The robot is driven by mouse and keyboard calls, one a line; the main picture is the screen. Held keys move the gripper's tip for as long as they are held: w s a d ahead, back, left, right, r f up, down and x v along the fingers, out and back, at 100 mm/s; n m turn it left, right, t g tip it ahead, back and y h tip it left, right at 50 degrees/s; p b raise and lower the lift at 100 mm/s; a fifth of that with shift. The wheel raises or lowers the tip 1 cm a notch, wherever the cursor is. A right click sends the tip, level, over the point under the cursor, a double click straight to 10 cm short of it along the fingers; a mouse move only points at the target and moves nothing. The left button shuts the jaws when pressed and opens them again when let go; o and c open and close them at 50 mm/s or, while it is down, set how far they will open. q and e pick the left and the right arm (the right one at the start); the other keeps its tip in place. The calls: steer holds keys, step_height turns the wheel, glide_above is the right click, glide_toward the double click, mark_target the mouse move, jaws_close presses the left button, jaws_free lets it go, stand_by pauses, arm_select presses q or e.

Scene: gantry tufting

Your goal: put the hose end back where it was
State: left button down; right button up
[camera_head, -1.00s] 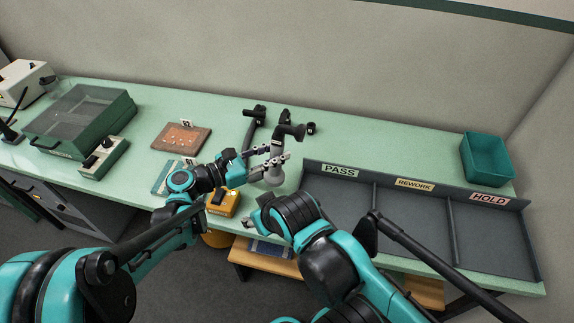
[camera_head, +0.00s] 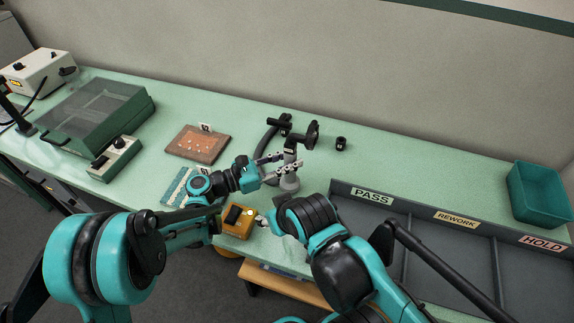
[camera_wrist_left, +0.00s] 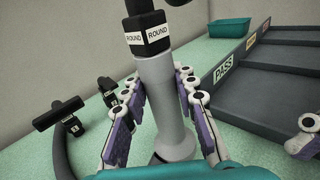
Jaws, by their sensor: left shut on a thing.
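A grey tube (camera_wrist_left: 163,95) with a flared lower end and a black collar marked ROUND (camera_wrist_left: 150,38) stands between the fingers of my left gripper (camera_wrist_left: 160,105). The tube also shows in the head view (camera_head: 290,182), below a round black head (camera_head: 312,135). My left gripper (camera_head: 283,166) is shut on it. A black hose (camera_head: 261,150) with a T-shaped end (camera_head: 280,123) is just behind. It shows at left in the wrist view (camera_wrist_left: 60,114). I cannot tell whether the hose joins the grey tube. My right gripper (camera_head: 262,222) is low by the bench's front edge, its jaws unclear.
A small black cylinder (camera_head: 341,143) stands right of the tube. A yellow box (camera_head: 238,222) sits in front. A divided tray marked PASS, REWORK and HOLD (camera_head: 410,206) and a teal bin (camera_head: 540,192) are at right. A brown board (camera_head: 198,145) lies left.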

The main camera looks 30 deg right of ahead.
arm_select(q)
step_height(320, 180, down, 3)
steer(key=shift+b, duration=0.75)
steer(key=shift+w+d+f, duration=0.1)
steer(key=shift+f, duration=0.05)
arm_select(e)
steer(key=shift+w+d+f, duration=0.1)
steer(key=shift+w+f, duration=0.05)
steer(key=shift+f, duration=0.4)
steer(key=shift+w+d+f, duration=0.1)
steer(key=shift+w+f, duration=0.05)
steer(key=shift+f, duration=0.35)
arm_select(q)
steer(key=shift+r, duration=0.2)
arm_select(e)
steer(key=shift+s+a+r, duration=0.1)
steer(key=shift+r, duration=0.05)
arm_select(q)
steer(key=shift+f, duration=0.15)
steer(key=c, duration=1.2)
jaws_free()
